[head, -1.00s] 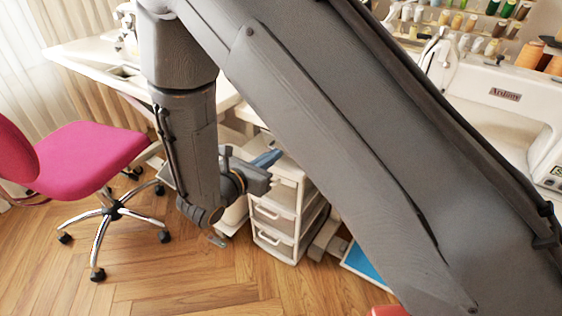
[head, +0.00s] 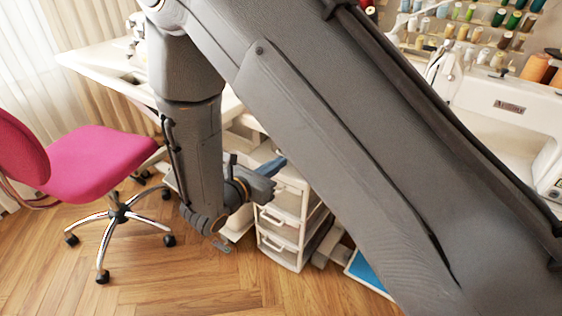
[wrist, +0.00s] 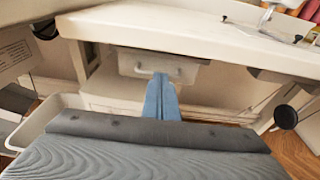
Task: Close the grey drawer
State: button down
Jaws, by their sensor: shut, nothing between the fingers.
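A pale grey drawer front (wrist: 190,72) with a bar handle sits under a white tabletop in the wrist view. My gripper (wrist: 160,82) is shut and empty. Its blue fingers point at this front and overlap its lower middle in the picture; I cannot tell whether they touch it. In the head view my gripper (head: 272,166) is low beside the top of a white drawer unit (head: 283,223) with several handled drawers. My arm hides part of that area. How far the grey drawer stands out is unclear.
A white open-topped bin (wrist: 42,118) is at the left in the wrist view. A pink wheeled chair (head: 98,165) stands at left in the head view. A white sewing machine (head: 505,120) is at right.

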jog(key=v, duration=1.2)
jog(key=s+d+r+m+g, duration=0.2)
jog(key=s+d+m+g, duration=0.1)
jog(key=d+m+g, duration=0.4)
jog(key=s+d+r+m+g+y, duration=0.1)
jog(key=s+d+r+m+g, duration=0.15)
jog(key=d+m, duration=0.4)
jog(key=s+d+r+m+g, duration=0.1)
jog(key=s+d+m+g, duration=0.3)
jog(key=d, duration=0.6)
jog(key=s+d+r+m+y+p, duration=0.2)
jog(key=r+m+y+p, duration=0.1)
jog(key=r+m+p, duration=0.2)
jog(key=s+d+r+m+y+p, duration=0.2)
jog(key=d+r+m+y+p, duration=0.1)
jog(key=m+p, duration=0.4)
notch_tip(320, 180, up, 2)
jog(key=shift+r+y+p, duration=0.25)
jog(key=shift+y+p, duration=0.2)
jog(key=shift+y, duration=0.25)
